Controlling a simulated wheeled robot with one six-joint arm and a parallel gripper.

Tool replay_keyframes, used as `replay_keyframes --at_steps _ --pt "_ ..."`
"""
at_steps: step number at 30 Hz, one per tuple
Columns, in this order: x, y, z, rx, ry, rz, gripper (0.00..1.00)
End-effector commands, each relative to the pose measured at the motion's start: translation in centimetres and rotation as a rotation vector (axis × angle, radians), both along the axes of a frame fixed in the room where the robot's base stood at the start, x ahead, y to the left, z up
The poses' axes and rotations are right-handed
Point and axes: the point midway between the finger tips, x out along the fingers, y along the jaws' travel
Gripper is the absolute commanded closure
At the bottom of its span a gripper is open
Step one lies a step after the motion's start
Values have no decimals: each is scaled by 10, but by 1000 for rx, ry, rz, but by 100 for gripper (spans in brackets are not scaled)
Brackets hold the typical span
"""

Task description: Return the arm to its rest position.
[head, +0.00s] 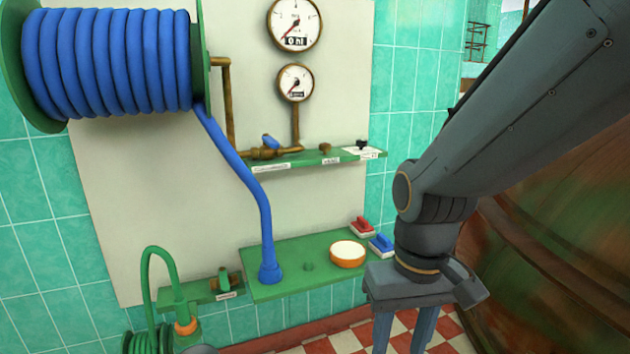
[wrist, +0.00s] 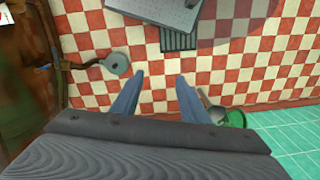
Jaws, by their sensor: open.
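My gripper (head: 403,330) hangs at the lower right of the head view, pointing down, with its blue-grey fingers apart. It is to the right of the green shelf with the brushes and in front of the copper kettle. In the wrist view my gripper (wrist: 160,88) shows two fingers spread with nothing between them. Below them is the red and white checkered floor (wrist: 140,45), some way off. My arm comes in from the upper right of the head view.
A copper kettle (head: 560,240) fills the right side. A green shelf (head: 300,285) holds an orange-rimmed round item (head: 347,254), a red brush (head: 362,226) and a blue brush (head: 382,244). A blue hose reel (head: 110,62) and gauges (head: 294,24) are on the wall.

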Motion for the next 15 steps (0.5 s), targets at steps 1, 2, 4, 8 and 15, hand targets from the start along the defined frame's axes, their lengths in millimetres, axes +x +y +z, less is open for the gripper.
replay_keyframes --at_steps 1,2,4,8,15 --pt "0 -5 7 -2 3 -12 59" --pt "0 -8 9 -2 3 -18 59" --pt "0 -13 15 -6 5 -32 59" --pt "0 -26 29 -15 7 -67 59" --pt "-3 -53 54 -32 8 -138 59"
